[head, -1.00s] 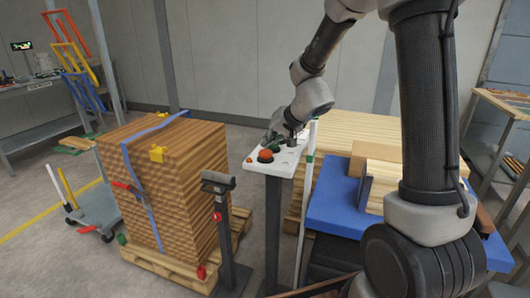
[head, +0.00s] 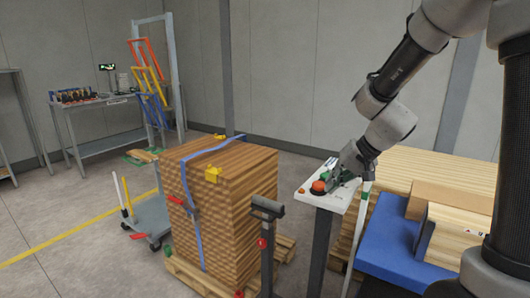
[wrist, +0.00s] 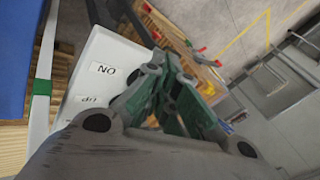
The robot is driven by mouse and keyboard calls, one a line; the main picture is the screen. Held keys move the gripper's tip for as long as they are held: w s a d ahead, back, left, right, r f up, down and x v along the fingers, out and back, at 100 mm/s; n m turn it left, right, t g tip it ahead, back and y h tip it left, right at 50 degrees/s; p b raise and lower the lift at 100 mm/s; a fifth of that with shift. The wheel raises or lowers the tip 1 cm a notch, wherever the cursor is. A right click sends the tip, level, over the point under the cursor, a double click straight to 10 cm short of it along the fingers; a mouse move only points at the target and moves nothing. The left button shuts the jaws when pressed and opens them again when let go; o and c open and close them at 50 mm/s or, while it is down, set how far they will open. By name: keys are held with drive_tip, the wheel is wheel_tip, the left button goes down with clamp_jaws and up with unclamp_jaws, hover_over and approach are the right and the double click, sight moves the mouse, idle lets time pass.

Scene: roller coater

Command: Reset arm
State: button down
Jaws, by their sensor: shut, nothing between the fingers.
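My gripper (head: 338,178) is at the white control panel (head: 325,199) on its dark post, at the centre right of the head view. Its fingers look shut and empty, close to the red button (head: 318,187) on the panel; I cannot tell whether they touch it. In the wrist view my gripper's green-padded fingers (wrist: 172,100) reach over the panel's edge, and the panel (wrist: 102,65) shows upside-down labels. The red button is hidden there.
A strapped stack of wooden boards (head: 232,208) stands on a pallet, left of the panel. A scanner-like post (head: 266,240) stands between them. A blue table (head: 395,248) with wood is at right. A grey cart (head: 150,218) stands at left; open floor lies beyond.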

drive_tip(key=s+d+r+n+h, duration=0.1)
drive_tip(key=s+d+r, duration=0.2)
drive_tip(key=s, duration=0.5)
drive_tip(key=s+d+r+n+h, duration=0.1)
drive_tip(key=s+d+r+h, duration=0.1)
drive_tip(key=s+d+r, duration=0.2)
drive_tip(key=s+d+r+h, duration=0.2)
drive_tip(key=s+d+r, duration=0.2)
drive_tip(key=s, duration=0.9)
drive_tip(key=d, duration=0.2)
drive_tip(key=shift+d+n, duration=0.3)
drive_tip(key=shift+n, duration=0.1)
